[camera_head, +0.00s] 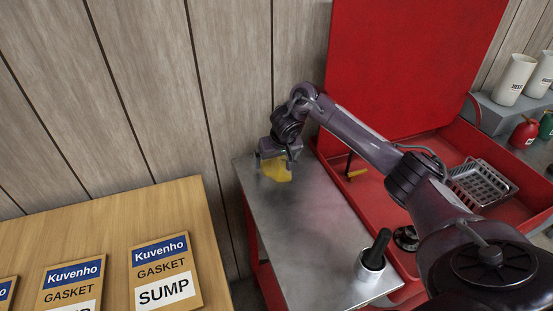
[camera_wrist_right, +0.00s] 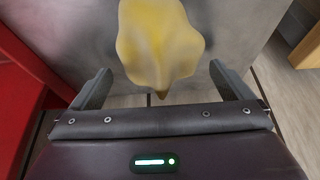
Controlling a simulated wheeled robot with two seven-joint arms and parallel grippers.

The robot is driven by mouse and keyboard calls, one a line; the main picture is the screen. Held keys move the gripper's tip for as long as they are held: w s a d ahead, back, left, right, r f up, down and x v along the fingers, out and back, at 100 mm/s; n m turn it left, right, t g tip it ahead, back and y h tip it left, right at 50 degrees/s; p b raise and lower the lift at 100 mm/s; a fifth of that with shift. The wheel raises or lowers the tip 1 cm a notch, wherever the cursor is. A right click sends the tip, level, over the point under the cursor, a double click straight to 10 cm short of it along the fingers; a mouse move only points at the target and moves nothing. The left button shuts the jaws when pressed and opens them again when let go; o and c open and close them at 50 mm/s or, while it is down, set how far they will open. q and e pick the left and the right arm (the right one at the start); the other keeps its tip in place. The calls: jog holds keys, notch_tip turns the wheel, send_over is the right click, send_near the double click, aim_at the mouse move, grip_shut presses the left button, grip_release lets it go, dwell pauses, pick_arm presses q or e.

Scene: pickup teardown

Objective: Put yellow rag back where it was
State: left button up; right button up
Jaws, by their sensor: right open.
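The yellow rag (camera_head: 277,170) lies crumpled on the far end of a grey metal side table (camera_head: 300,225). It also shows in the right wrist view (camera_wrist_right: 158,42), on the metal surface in front of my right gripper. My right gripper (camera_head: 275,161) is at the rag, above the table's far end. In the right wrist view its two fingers (camera_wrist_right: 160,88) stand wide apart, with the rag's near tip between them. I cannot tell whether a finger touches the rag. Part of the rag is hidden by the gripper in the head view. My left gripper is not in view.
A red basin (camera_head: 385,215) with a raised red lid (camera_head: 410,60) adjoins the table, with a wire basket (camera_head: 480,183) inside. A cup with a black-handled tool (camera_head: 371,262) stands at the table's near end. Boxed gaskets (camera_head: 165,275) lie on the wooden bench at left.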

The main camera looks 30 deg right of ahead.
aim_at(279, 160)
jog(key=v, duration=0.5)
jog(key=shift+r, duration=0.15)
jog(key=p+v, duration=0.5)
jog(key=v, duration=0.1)
jog(key=shift+s+a+r, duration=0.1)
jog(key=shift+s+r, duration=0.1)
jog(key=shift+s, duration=0.05)
